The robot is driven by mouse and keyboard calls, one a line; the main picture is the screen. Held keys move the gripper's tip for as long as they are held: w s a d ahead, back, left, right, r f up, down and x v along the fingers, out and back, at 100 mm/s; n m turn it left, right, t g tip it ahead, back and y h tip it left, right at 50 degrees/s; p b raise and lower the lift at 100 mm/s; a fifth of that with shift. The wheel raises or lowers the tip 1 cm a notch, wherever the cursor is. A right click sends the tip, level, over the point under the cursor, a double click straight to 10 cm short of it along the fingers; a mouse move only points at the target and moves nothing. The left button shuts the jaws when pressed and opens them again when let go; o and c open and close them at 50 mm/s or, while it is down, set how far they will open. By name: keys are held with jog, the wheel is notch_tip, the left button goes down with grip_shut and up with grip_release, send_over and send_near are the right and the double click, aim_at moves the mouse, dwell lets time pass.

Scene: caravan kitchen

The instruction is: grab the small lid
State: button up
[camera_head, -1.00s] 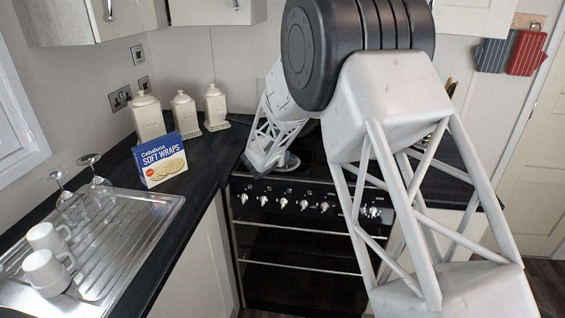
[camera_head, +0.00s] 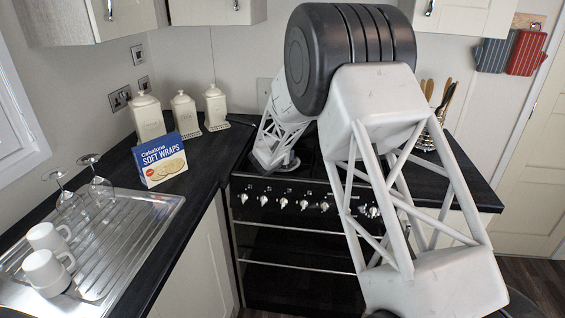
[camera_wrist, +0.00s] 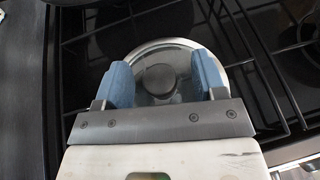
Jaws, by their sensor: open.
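The small lid (camera_wrist: 172,54) is round, of clear glass with a pale rim and a dark grey knob (camera_wrist: 158,80). In the wrist view it lies over the black hob grates, partly covered by my gripper. My gripper (camera_wrist: 163,82) is open, with one blue finger on each side of the knob and visible space between the fingers and the knob. Whether the fingers touch the glass, I cannot tell. In the head view my arm reaches down to the hob, and my own links hide most of the gripper and lid.
The black stove (camera_head: 290,240) has a row of knobs on its front. Left of it, a soft wraps box (camera_head: 162,160) and cream canisters (camera_head: 183,112) stand on the dark counter. A utensil holder (camera_head: 428,137) stands at the back right. Metal grates (camera_wrist: 275,60) surround the lid.

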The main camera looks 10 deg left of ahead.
jog(key=shift+c, duration=0.3)
jog(key=c, duration=1.1)
notch_tip(320, 180, up, 3)
jog(key=shift+r, duration=0.2)
jog(key=s+d, duration=0.1)
jog(key=s, duration=0.4)
jog(key=s+d+r, duration=0.1)
jog(key=s+d, duration=0.1)
jog(key=s, duration=0.3)
jog(key=s+d, duration=0.2)
jog(key=s, duration=0.3)
jog(key=shift+d+r, duration=0.25)
jog(key=shift+r, duration=0.1)
